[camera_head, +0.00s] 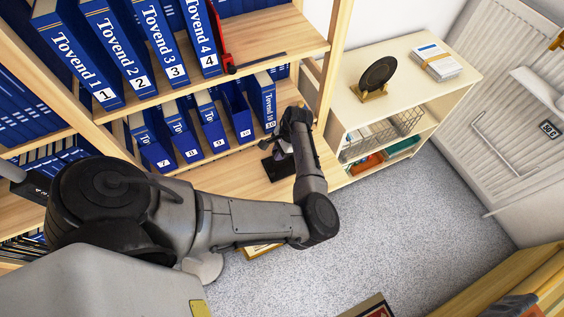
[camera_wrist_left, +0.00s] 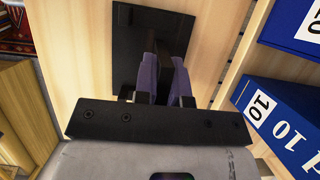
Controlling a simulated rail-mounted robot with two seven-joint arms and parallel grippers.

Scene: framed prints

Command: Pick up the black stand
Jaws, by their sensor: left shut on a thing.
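The black stand (camera_head: 279,168) is at the right end of the lower wooden shelf, beside the blue binders. Its flat dark plate also shows in the left wrist view (camera_wrist_left: 127,42), against the pale wood. I cannot tell if the plate is touching the shelf. My right gripper does not show.
Blue numbered binders (camera_head: 209,128) stand close behind the stand, with binder 10 (camera_wrist_left: 290,118) near the gripper. A shelf post (camera_head: 329,60) rises to the right. A low cream cabinet (camera_head: 425,83) bears a dark round plate (camera_head: 379,72) and papers. Grey carpet (camera_head: 410,220) lies open in front.

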